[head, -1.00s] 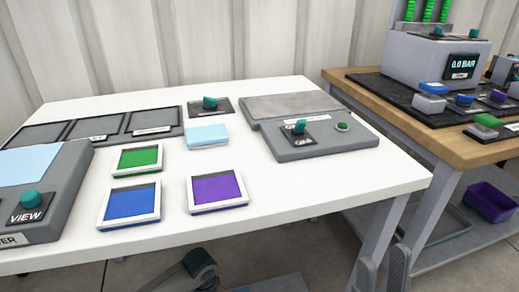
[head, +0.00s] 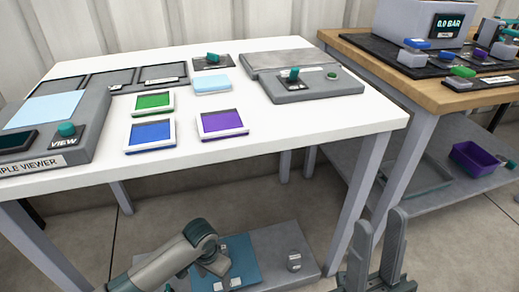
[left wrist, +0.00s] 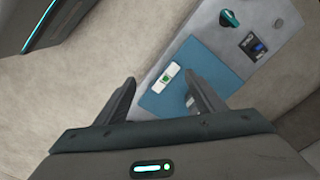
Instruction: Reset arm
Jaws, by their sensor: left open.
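My left gripper (left wrist: 159,82) is open in the left wrist view. I cannot tell the height over the mat. In the head view the left arm comes in at the bottom left over the low grey board, and its fingers are not clear there. My right gripper (head: 381,216) is at the bottom right of the head view. Its two upright fingers are apart, with nothing between them, over the floor beside the table leg.
The white table (head: 300,125) holds a green tray (head: 153,102), a blue tray (head: 150,134), a purple tray (head: 222,122) and a sample viewer. A low grey board (head: 285,237) lies below. A wooden bench (head: 425,75) stands right, with a purple bin (head: 478,158) underneath.

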